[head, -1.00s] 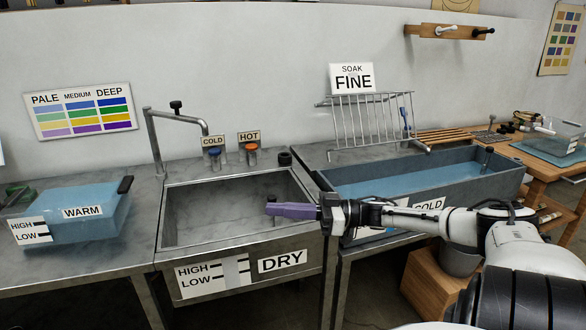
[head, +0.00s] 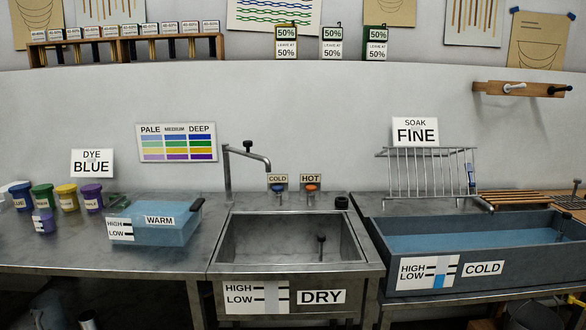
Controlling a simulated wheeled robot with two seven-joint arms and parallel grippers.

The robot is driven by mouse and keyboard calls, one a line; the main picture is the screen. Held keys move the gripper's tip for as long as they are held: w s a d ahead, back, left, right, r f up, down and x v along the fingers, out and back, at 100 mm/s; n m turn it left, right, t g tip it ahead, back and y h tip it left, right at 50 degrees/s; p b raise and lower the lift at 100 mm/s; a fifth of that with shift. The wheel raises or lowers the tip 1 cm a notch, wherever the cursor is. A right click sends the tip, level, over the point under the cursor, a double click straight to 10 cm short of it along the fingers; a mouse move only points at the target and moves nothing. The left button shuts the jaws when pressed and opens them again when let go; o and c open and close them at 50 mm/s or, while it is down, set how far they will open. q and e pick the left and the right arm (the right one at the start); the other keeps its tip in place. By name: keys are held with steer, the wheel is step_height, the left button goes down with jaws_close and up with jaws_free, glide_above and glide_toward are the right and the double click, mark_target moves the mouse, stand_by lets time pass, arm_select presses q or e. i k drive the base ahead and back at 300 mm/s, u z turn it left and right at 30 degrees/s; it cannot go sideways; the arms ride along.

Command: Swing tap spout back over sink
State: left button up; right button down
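The grey metal tap (head: 228,175) stands upright behind the left back corner of the sink (head: 295,238). Its spout (head: 250,155) runs from the top of the post to the right and slightly toward me, with a dark knob on it. The spout's turned-down end is high above the counter near the sink's back edge; I cannot tell exactly how far over the basin it reaches. The basin looks empty, with a dark upright plug or pipe (head: 321,245) inside. Neither of my grippers is in view.
A blue warm tub (head: 155,228) and dye pots (head: 67,197) stand on the counter left of the sink. The blue-water cold trough (head: 475,240) and a wire rack (head: 430,172) are at right. Cold (head: 277,187) and hot (head: 311,187) taps sit behind the basin.

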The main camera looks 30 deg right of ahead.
mark_target(226, 148)
steer(key=z, duration=0.3)
steer(key=k, duration=0.3)
steer(key=u, duration=0.65)
steer(key=i, duration=1.7)
steer(key=z, duration=0.65)
